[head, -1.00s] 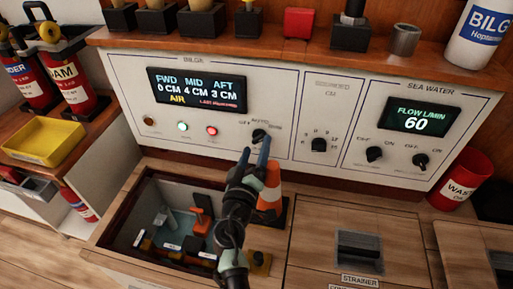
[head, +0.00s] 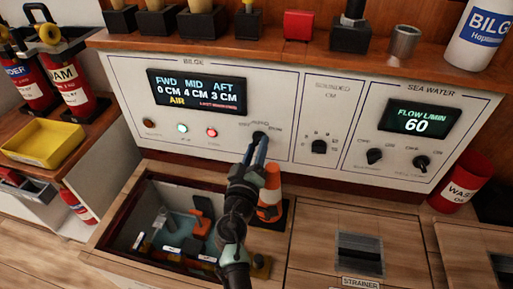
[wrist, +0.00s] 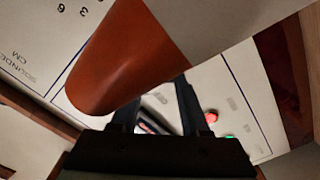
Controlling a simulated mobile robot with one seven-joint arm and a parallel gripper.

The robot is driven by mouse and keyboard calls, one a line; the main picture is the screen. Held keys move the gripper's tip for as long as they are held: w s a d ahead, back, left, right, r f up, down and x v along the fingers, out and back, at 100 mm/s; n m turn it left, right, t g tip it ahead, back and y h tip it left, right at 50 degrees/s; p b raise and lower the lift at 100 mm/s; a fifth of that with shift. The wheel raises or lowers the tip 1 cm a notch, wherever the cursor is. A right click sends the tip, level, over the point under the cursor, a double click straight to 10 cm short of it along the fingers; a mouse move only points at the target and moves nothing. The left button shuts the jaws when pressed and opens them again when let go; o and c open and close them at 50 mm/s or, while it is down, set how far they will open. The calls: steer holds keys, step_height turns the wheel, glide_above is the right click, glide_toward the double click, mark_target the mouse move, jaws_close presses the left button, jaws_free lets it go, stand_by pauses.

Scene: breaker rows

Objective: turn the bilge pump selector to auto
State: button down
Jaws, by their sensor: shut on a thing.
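The bilge pump selector (head: 260,136) is a small black knob on the white bilge panel (head: 215,150), below the OFF, AUTO and third position labels. My gripper (head: 257,148) reaches up to it from below, with its blue-grey fingers closed on the knob. The fingers cover much of the knob, and I cannot tell which label its pointer faces.
Left of the knob are lit green (head: 182,128) and red (head: 211,132) lamps. Below is an open bilge hatch (head: 150,235). Another knob (head: 319,146) sits right.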

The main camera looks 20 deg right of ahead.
steer(key=n, duration=0.4)
steer(key=shift+n, duration=2.4)
steer(key=shift+c, duration=1.9)
jaws_free()
